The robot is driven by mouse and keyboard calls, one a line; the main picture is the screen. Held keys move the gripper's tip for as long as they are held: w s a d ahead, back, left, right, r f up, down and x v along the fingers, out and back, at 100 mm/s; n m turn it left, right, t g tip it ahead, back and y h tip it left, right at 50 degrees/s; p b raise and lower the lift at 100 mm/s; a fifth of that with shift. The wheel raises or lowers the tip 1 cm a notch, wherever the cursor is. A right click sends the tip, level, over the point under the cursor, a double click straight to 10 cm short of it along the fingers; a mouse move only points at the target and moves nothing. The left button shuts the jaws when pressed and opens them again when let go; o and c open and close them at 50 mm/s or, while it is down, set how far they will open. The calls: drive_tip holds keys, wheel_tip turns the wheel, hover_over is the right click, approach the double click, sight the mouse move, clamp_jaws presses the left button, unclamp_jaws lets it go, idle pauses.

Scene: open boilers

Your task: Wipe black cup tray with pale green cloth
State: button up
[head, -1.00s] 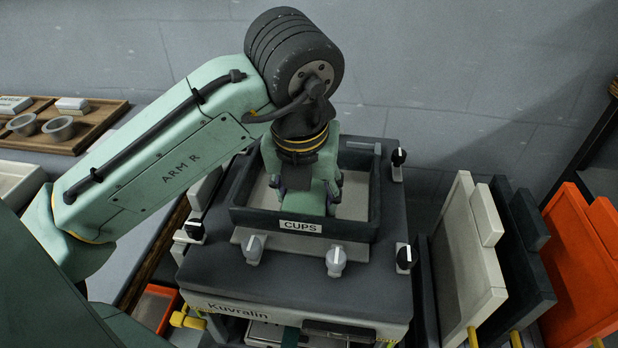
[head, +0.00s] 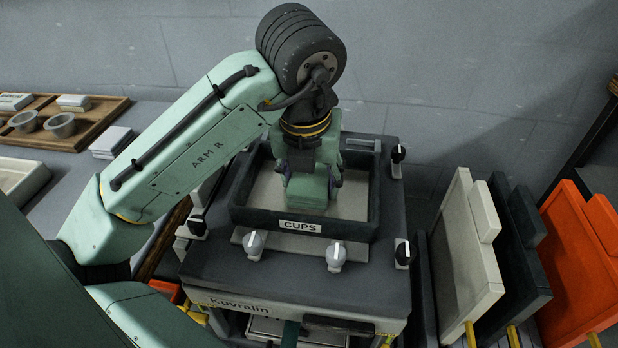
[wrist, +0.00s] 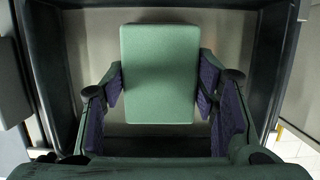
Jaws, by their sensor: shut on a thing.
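The black cup tray (head: 238,215) is a square frame with dark walls and a pale floor, labelled "CUPS" on its front, on top of the dark machine. My gripper (head: 308,188) points down inside the tray, near its middle. In the wrist view, the pale green cloth (wrist: 158,60) is a folded rectangular pad between the two purple-padded fingers of my gripper (wrist: 160,80). The fingers are shut on its sides. Dark tray walls (wrist: 50,70) stand on both sides of it. The cloth's underside is hidden, so I cannot tell whether it touches the floor.
The machine top (head: 300,268) carries several knobs around the tray. White, dark and orange upright panels (head: 465,250) stand close on the right. A wooden tray (head: 95,125) with small bowls lies at the far left. A wall rises behind the machine.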

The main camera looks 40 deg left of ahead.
drive_tip(key=shift+f, duration=0.1)
wheel_tip(320, 180, up, 6)
drive_tip(key=p, duration=0.6)
wheel_tip(320, 180, up, 3)
drive_tip(key=p, duration=0.3)
idle(0.7)
drive_tip(key=shift+s+d+f+b, duration=0.1)
drive_tip(key=shift+s+f+b, duration=0.1)
drive_tip(key=shift+f+b, duration=1.2)
drive_tip(key=shift+s+d+f+b, duration=0.15)
drive_tip(key=shift+f+b, duration=0.55)
drive_tip(key=shift+f, duration=1.25)
drive_tip(key=shift+a, duration=0.1)
drive_tip(key=shift+f+b, duration=0.7)
drive_tip(key=shift+f, duration=0.35)
